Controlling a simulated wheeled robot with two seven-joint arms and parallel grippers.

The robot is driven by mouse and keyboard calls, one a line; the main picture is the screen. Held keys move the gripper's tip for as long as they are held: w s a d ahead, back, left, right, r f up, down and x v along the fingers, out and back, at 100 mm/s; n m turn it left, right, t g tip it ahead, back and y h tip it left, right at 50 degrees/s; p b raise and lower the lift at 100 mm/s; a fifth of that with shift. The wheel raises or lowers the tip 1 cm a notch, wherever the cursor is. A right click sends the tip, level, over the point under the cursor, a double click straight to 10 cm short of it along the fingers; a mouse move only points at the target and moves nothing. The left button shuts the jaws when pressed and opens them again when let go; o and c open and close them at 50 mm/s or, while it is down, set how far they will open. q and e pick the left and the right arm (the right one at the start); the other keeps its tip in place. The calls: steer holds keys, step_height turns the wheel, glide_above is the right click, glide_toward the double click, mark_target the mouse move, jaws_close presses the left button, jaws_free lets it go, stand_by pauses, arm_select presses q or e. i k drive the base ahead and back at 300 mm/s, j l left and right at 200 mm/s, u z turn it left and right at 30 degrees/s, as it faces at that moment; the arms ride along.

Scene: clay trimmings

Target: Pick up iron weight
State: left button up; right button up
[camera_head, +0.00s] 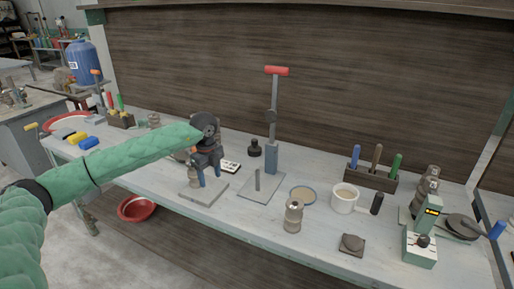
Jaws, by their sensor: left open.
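My left arm reaches in from the left, and its gripper (204,176) points down over a grey slab (205,192) on the bench. The gripper is open. A small grey-brown cylinder (194,182) stands on the slab right by the fingers; the gripper partly covers it, and I cannot tell if they touch. A dark knobbed piece (255,148) that looks like an iron weight stands behind and to the right of the gripper, apart from it. A metallic cylinder (293,216) stands upright near the front edge. My right gripper is not in view.
A red-handled lever press (273,120) stands mid-bench. A red bowl (137,209) lies below the bench.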

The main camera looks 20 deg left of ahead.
mark_target(254, 150)
steer(key=i, duration=1.35)
